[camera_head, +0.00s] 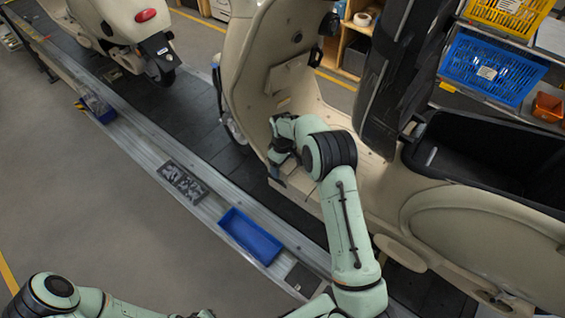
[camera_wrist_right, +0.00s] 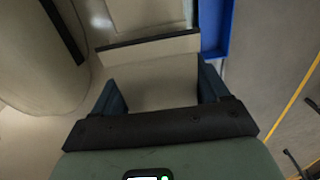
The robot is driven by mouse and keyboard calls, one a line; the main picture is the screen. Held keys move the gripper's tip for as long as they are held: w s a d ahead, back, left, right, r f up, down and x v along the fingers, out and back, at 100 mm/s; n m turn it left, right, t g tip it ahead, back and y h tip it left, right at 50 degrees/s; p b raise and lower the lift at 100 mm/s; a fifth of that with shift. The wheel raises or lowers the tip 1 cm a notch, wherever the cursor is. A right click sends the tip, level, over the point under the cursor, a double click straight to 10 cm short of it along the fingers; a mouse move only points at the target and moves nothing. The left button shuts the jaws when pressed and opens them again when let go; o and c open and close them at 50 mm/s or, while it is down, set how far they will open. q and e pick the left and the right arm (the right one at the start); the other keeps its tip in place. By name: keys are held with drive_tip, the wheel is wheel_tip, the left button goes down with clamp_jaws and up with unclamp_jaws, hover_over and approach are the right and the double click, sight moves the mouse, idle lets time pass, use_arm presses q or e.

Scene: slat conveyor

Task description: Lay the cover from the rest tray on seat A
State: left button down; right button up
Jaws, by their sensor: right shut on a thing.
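My right gripper (camera_head: 276,176) is low beside the cream scooter's footboard. In the right wrist view its two dark blue fingers (camera_wrist_right: 157,84) are shut on a flat beige panel, which looks like the cover (camera_wrist_right: 155,92). In the head view the panel (camera_head: 303,197) shows partly, below and right of the fingers. The blue tray (camera_head: 234,235) on the conveyor edge looks empty; a blue strip of it (camera_wrist_right: 216,30) shows in the wrist view. I cannot tell which spot is seat A. My left arm shows at the bottom left; its gripper is out of frame.
The scooter's front shield (camera_head: 250,70) and raised black seat (camera_head: 390,75) stand close around my right arm. A dark tray of parts (camera_head: 182,182) lies on the rail. Another scooter (camera_head: 125,25) stands farther back. Blue (camera_head: 490,72) and yellow crates are at right.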

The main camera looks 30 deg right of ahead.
drive_tip(key=shift+f, duration=1.25)
drive_tip(key=shift+f, duration=0.55)
idle(1.1)
drive_tip(key=o, duration=1.1)
drive_tip(key=shift+d+r, duration=0.1)
drive_tip(key=shift+d, duration=0.1)
drive_tip(key=shift+w, duration=0.1)
drive_tip(key=shift+r, duration=0.4)
drive_tip(key=r, duration=1.2)
drive_tip(key=shift+a+r, duration=0.2)
drive_tip(key=shift+a, duration=0.15)
